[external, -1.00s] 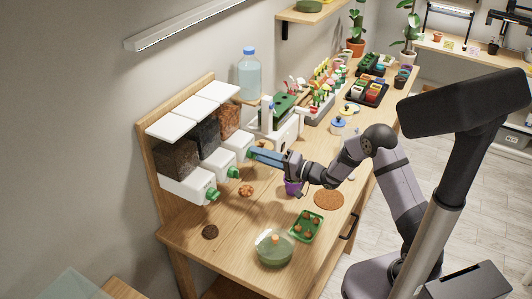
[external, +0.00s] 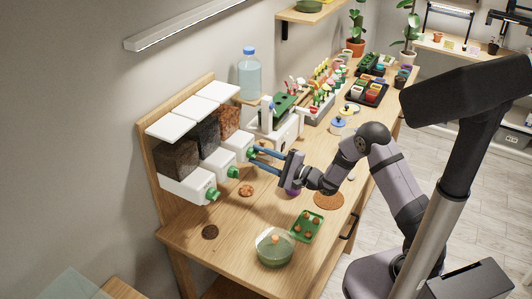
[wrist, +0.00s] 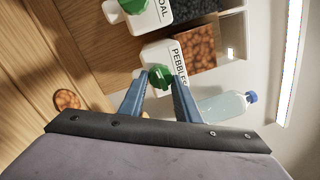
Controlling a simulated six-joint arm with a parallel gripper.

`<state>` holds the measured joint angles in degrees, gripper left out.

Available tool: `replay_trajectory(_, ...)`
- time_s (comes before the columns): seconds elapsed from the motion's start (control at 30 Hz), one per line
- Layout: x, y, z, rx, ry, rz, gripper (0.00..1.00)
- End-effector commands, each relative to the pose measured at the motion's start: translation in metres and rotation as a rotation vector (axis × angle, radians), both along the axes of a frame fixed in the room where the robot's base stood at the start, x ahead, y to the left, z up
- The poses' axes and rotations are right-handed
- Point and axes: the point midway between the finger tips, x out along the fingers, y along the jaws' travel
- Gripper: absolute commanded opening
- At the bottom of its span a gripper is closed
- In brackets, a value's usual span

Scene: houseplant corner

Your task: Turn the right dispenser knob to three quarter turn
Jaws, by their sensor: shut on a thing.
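The right dispenser (external: 238,143) is a white spout box under a window of brown pebbles. It is labelled PEBBLES in the wrist view (wrist: 153,53). Its green knob (external: 250,153) faces outward and also shows between the blue fingers in the wrist view (wrist: 161,77). My gripper (external: 256,151) is shut on this knob, one finger on each side; it fills the lower wrist view (wrist: 157,84). The fingers partly cover the knob, and its exact turn angle cannot be read.
The middle dispenser knob (external: 233,172) and left knob (external: 212,194) are close by, to the left. A water bottle (external: 249,75) stands behind. A glass bowl (external: 275,249), green tray (external: 306,226) and cork mat (external: 328,199) lie in front.

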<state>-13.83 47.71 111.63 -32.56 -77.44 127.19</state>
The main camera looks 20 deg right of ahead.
Motion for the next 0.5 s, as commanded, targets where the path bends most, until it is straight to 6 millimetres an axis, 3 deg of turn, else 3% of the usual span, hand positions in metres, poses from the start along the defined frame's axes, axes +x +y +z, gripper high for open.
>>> replay_trajectory(0.5,-0.0006,0.0005,-0.0009,0.070,0.072,0.000,0.07)
